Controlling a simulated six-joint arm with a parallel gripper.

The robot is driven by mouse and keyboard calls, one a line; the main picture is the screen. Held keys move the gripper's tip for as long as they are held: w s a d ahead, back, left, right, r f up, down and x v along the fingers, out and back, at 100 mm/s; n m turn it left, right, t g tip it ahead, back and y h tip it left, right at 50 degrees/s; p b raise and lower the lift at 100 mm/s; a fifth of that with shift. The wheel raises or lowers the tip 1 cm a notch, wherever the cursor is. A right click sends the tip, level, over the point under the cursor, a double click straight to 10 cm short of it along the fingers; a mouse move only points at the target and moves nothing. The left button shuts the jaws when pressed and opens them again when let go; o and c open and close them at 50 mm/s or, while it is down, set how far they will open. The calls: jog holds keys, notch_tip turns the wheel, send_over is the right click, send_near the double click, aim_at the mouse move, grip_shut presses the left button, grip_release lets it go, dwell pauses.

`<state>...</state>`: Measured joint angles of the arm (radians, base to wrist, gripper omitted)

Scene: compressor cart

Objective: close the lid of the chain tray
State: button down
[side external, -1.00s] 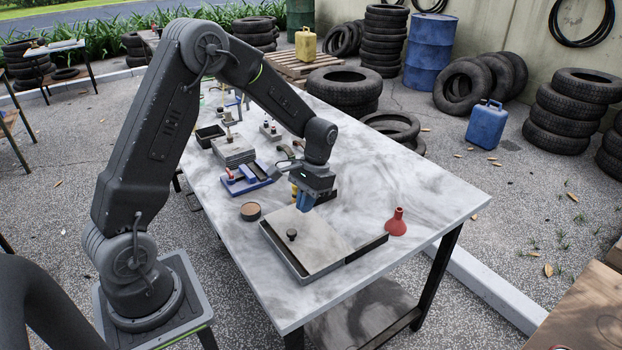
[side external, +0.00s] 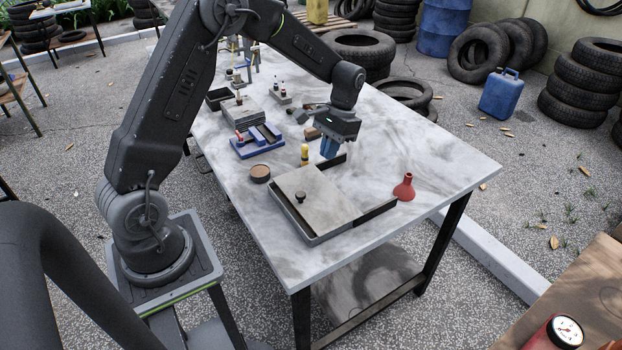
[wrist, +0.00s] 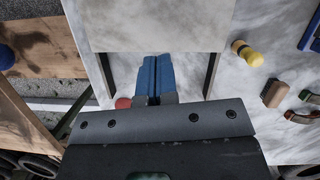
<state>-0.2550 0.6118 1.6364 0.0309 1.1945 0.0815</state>
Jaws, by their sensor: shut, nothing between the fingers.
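The chain tray (side external: 312,238) is a low, dark-edged box on the marble table. Its flat grey-beige lid (side external: 328,202) has a black knob (side external: 300,196) near the left end. Two dark rails (side external: 378,212) extend past the lid's right end, with a pale surface between them. In the wrist view the lid (wrist: 150,25) fills the top and the rails flank my fingers. My gripper (side external: 328,153) has blue fingers, shut and empty, by the far rail; they also show in the wrist view (wrist: 155,62), just off the lid's edge. Contact cannot be told. No chain shows.
A red funnel-shaped can (side external: 404,188) stands right of the tray. A yellow-topped tool (side external: 304,153) and a brown block (side external: 312,133) are behind it. A round tin (side external: 260,173) and a blue holder (side external: 257,142) lie left. The table's front right is clear.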

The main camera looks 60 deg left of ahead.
aim_at(298, 193)
jog(key=x, duration=0.5)
jog(key=shift+s+f, duration=0.15)
jog(key=shift+f, duration=0.2)
jog(key=s, duration=0.1)
jog(key=s+f, duration=0.1)
jog(key=shift+s+d, duration=0.2)
jog(key=shift+s, duration=0.2)
jog(key=shift+s+d+f, duration=0.1)
jog(key=shift+s, duration=0.45)
jog(key=shift+s, duration=0.15)
jog(key=shift+s, duration=1.45)
jog(key=shift+w, duration=0.1)
